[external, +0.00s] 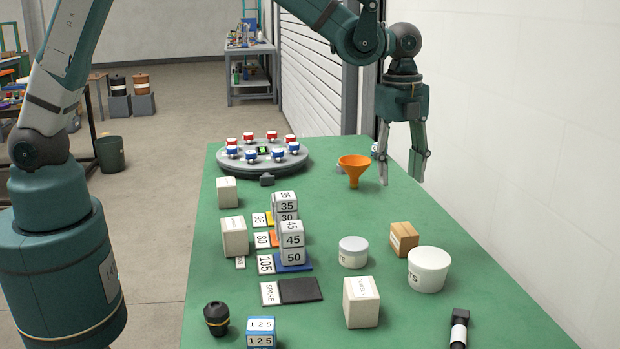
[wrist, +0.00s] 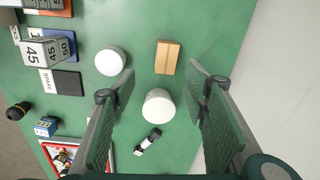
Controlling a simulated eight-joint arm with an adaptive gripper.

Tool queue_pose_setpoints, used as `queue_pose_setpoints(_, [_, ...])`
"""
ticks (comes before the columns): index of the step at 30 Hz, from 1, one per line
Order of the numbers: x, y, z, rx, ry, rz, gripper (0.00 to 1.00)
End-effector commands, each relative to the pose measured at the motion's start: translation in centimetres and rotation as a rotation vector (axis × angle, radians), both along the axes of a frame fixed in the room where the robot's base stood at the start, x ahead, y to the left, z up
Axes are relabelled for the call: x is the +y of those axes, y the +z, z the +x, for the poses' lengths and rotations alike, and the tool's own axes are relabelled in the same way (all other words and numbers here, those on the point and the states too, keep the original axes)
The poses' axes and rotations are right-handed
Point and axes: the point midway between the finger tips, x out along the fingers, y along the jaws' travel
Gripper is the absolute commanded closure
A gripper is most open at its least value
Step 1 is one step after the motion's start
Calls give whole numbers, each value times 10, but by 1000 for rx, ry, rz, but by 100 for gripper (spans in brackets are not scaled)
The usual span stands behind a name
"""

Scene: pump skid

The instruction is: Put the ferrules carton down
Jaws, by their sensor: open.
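My gripper (external: 401,180) is open and empty, pointing down above the right part of the green table, beyond the cartons. In the wrist view its two fingers (wrist: 161,82) stand wide apart with nothing between them but the scene below. A small tan carton (external: 404,239) stands on the table near a white tub; its top shows in the wrist view (wrist: 168,57). A white carton (external: 361,302) with print on its side stands nearer the camera. I cannot read the print on either, so which is the ferrules carton is unclear. Both rest on the table, apart from my gripper.
A white tub (external: 428,270), a white jar (external: 353,252) and an orange funnel (external: 354,170) stand nearby. Numbered blocks (external: 292,240) are stacked on labelled pads at left. A round turntable (external: 262,155) is at the back. A wall borders the right side.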

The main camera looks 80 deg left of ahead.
Motion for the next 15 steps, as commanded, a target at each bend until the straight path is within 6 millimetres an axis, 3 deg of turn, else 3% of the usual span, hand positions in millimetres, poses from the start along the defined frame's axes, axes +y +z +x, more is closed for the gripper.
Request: queue_pose_setpoints(15, [15,83,-75,-105,272,-32,55])
